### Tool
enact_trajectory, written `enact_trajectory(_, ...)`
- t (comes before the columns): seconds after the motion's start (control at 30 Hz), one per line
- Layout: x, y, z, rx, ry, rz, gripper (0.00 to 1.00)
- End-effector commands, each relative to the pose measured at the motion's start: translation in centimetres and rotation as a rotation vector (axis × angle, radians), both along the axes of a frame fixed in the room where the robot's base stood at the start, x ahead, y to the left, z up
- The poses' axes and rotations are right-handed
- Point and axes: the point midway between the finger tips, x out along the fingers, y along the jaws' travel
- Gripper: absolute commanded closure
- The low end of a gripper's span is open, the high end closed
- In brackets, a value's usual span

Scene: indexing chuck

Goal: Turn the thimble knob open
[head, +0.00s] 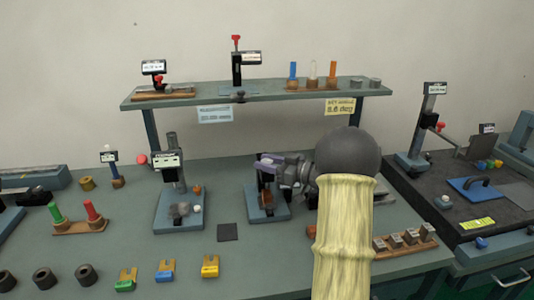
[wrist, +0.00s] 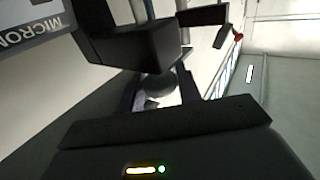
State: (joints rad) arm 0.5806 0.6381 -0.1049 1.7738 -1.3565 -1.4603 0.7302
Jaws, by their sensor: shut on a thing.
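The micrometer stand with its blue base (head: 268,211) is on the bench near the middle of the head view. My arm reaches in from the right and hides much of it. My gripper (wrist: 165,78) is shut on the thimble knob (wrist: 158,87), a dark rounded part between the fingers in the wrist view. A dark block of the stand (wrist: 130,45) is just beyond the fingers. A label reading "MICROM" (wrist: 35,28) shows at the upper left, cut off. The knob's turn angle cannot be made out.
Another instrument stand (head: 170,165) is to the left on the bench. A dark square pad (head: 228,232) and colored blocks (head: 210,267) lie in front. A wooden rack with metal blocks (head: 405,240) is at right. A raised shelf (head: 280,90) runs behind.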

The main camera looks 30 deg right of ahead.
Motion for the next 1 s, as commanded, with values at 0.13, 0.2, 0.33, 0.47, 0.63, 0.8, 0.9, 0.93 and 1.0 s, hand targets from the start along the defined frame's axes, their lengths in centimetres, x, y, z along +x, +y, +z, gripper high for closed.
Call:
enact_trajectory(0.13, 0.12, -0.11, 0.46, 0.0, -0.003, 0.104, 0.89)
enact_trajectory(0.2, 0.11, -0.11, 0.41, 0.0, -0.003, 0.143, 0.89)
enact_trajectory(0.33, 0.09, -0.05, 0.29, -0.001, -0.004, 0.198, 0.89)
enact_trajectory(0.47, 0.09, -0.01, 0.26, -0.001, -0.005, 0.228, 0.89)
enact_trajectory(0.63, 0.09, 0.02, 0.18, -0.001, -0.006, 0.242, 0.88)
enact_trajectory(0.8, 0.09, 0.03, 0.19, -0.001, -0.006, 0.241, 0.89)
enact_trajectory(0.9, 0.1, 0.04, 0.21, -0.001, -0.006, 0.241, 0.89)
enact_trajectory(0.93, 0.1, 0.04, 0.21, -0.001, -0.006, 0.241, 0.62)
enact_trajectory(1.0, 0.1, 0.04, 0.2, -0.001, -0.006, 0.241, 0.48)
